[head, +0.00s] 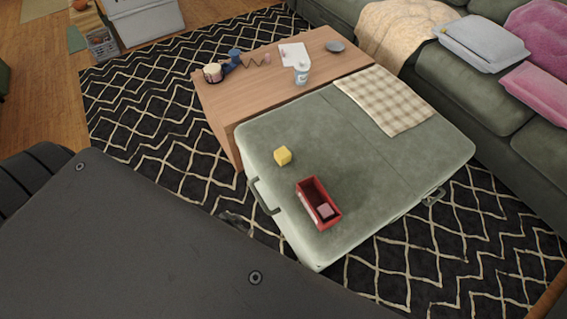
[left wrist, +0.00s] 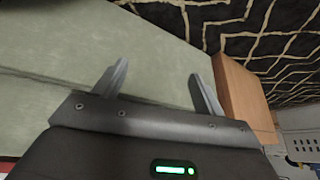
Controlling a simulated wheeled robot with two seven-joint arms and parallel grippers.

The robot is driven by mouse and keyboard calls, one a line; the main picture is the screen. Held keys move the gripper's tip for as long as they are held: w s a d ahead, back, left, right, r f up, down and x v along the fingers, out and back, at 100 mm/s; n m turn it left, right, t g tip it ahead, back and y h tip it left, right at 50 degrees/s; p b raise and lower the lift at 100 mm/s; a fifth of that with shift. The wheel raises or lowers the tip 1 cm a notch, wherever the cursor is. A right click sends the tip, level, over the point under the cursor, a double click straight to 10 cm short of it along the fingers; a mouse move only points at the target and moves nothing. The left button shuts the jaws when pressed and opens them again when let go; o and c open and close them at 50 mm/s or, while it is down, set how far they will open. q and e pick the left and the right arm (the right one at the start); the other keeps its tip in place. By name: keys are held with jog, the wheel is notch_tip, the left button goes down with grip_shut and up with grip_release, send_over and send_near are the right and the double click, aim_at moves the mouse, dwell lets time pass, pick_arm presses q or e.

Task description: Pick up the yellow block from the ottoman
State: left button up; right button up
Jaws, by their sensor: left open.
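The small yellow block (head: 283,156) rests on the green ottoman (head: 320,130), near its left edge in the head view. My left gripper shows in the left wrist view (left wrist: 158,72), its two fingers apart and nothing between them. In the head view, my dark arm covers the lower left, and only a bit of the left gripper (head: 235,221) shows past it, left of the ottoman and apart from the block. The block does not show in the left wrist view, where the ottoman (left wrist: 60,60) fills much of the picture. My right gripper is not in view.
A red open box (head: 307,188) with a pinkish block (head: 325,210) inside stands near the yellow block. A plaid cloth (head: 385,98) covers the ottoman's far end. A wooden table (head: 235,93) with a cup (head: 302,74) adjoins it. The ottoman's middle is clear.

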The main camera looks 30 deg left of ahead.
pick_arm(q)
jog(key=w+r+t+b, duration=0.2)
jog(key=w+r, duration=0.4)
jog(key=w, duration=0.1)
jog(key=m+t+h+b, duration=0.3)
jog(key=t+h+b, duration=0.1)
jog(key=h, duration=0.2)
send_near(277, 156)
jog(key=w, duration=0.1)
jog(key=x, duration=0.2)
jog(key=b+x, duration=0.1)
jog(key=x, duration=0.2)
jog(key=shift+d+f, duration=0.3)
jog(key=shift+d, duration=0.1)
jog(key=shift+b+x, duration=0.65)
jog(key=shift+x, duration=2.05)
jog(key=shift+w, duration=0.35)
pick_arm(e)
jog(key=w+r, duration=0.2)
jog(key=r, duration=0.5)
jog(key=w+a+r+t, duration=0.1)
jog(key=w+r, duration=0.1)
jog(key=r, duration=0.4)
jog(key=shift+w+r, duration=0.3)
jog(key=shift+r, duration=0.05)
